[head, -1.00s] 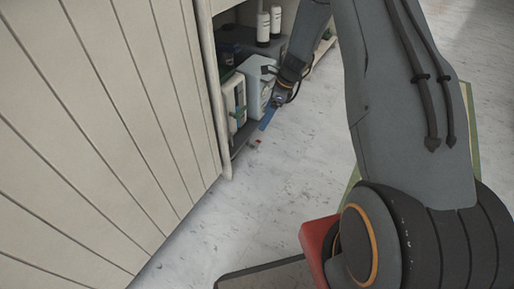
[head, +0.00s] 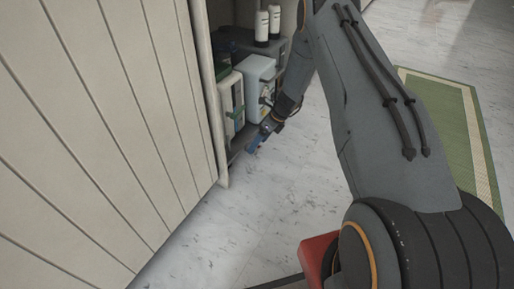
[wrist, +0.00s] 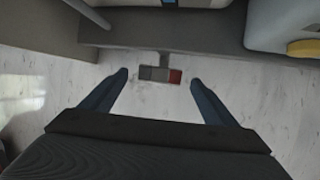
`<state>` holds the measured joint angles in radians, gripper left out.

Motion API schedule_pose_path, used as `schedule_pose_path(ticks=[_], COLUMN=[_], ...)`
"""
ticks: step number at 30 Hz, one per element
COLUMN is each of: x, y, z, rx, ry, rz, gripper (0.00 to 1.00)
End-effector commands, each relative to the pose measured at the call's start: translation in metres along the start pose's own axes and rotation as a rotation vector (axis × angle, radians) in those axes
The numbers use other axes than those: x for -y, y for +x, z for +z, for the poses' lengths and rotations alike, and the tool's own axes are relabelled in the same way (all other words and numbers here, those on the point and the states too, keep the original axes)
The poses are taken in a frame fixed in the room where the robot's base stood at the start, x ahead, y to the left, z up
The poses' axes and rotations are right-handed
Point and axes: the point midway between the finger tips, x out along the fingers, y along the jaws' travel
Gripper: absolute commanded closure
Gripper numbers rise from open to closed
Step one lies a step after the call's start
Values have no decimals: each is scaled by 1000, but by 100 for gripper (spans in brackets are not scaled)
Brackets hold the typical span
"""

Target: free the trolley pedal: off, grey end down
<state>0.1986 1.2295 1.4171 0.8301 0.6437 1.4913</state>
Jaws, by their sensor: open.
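The trolley pedal (wrist: 160,74) shows in the wrist view as a small bar, grey at its left end and red at its right end. It joins the trolley's lower edge (wrist: 200,42) by a short dark stem. I cannot tell which end sits lower. My gripper (wrist: 158,77) is open, with one blue finger on each side of the pedal and a gap to both ends. In the head view my gripper (head: 256,143) is low at the trolley's front (head: 240,146) and hides the pedal.
The trolley carries a white container (head: 260,75), a cream container (head: 230,100) and white bottles (head: 262,25). A green mat (head: 440,115) lies at the right. Pale floor (head: 290,190) is clear in front.

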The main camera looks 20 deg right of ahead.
Motion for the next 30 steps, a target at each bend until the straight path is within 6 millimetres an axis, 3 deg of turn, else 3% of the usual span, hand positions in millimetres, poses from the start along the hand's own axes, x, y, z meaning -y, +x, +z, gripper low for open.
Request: schedule_pose_path(ticks=[4, 12, 14, 20, 30], x=[1, 0, 0, 0, -2], y=[18, 20, 20, 20, 19], z=[0, 0, 0, 0, 0], rx=[0, 0, 0, 0, 0], ry=[-1, -1, -1, -1, -11], rz=[0, -1, -1, -1, -23], gripper=[19, 19, 26, 59, 60])
